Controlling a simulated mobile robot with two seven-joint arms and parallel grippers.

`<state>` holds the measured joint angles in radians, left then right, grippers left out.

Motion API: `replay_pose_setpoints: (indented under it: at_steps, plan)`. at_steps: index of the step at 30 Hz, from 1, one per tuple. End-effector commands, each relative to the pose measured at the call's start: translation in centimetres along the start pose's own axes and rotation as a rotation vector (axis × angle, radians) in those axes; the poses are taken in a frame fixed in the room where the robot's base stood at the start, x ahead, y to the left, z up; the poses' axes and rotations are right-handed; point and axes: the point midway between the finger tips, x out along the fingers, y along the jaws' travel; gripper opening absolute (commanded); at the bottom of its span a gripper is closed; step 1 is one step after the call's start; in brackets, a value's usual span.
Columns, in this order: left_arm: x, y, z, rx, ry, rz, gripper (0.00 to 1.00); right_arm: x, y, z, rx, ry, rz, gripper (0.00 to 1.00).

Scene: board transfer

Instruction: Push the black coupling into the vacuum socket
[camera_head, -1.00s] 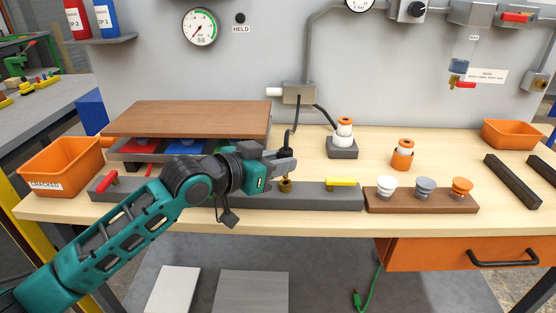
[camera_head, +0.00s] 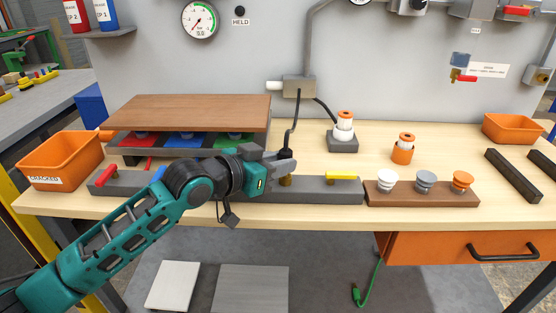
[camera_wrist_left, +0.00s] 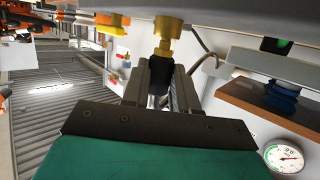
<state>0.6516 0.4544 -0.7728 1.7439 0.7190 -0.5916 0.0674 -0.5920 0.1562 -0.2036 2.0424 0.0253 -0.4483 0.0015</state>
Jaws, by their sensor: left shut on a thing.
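My left gripper (camera_head: 284,166) is shut on the black coupling (camera_head: 284,156), which hangs on a black hose. The fingers hide part of the coupling. It is above the brass vacuum socket (camera_head: 285,181) on the long grey bar (camera_head: 311,190). In the left wrist view, the black coupling (camera_wrist_left: 158,78) sits between the fingers, in line with the brass socket (camera_wrist_left: 168,28). A narrower brass part joins the two visually; I cannot tell whether the coupling is fully seated. My right gripper is not in view.
A brown board (camera_head: 190,113) lies on a rack behind the left arm. A red lever (camera_head: 105,176) and a yellow lever (camera_head: 343,178) flank the socket. A brown strip (camera_head: 405,200) with several suction cups lies to the right. A gauge (camera_head: 200,20) hangs on the wall.

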Motion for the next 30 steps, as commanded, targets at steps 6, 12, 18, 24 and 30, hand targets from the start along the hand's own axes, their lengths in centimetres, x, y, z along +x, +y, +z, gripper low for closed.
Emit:
replay_pose_setpoints:
  at_steps: [6, 12, 18, 24, 30]
  plan:
    - [0.2, 0.0, 0.6, 0.000, 0.000, 0.000, 0.00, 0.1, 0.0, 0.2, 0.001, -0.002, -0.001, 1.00]
    - [0.3, 0.0, 1.1, 0.000, -0.003, 0.000, 0.00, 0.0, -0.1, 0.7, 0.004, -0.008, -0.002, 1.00]
    - [0.4, 0.0, 1.3, 0.000, -0.004, 0.000, 0.32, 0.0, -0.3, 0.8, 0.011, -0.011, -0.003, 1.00]
    - [0.3, 0.0, 1.2, 0.000, -0.002, 0.000, 0.51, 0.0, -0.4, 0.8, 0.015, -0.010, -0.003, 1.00]
    - [0.3, 0.0, 1.2, 0.000, -0.001, 0.000, 0.58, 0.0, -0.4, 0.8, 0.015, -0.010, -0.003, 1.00]
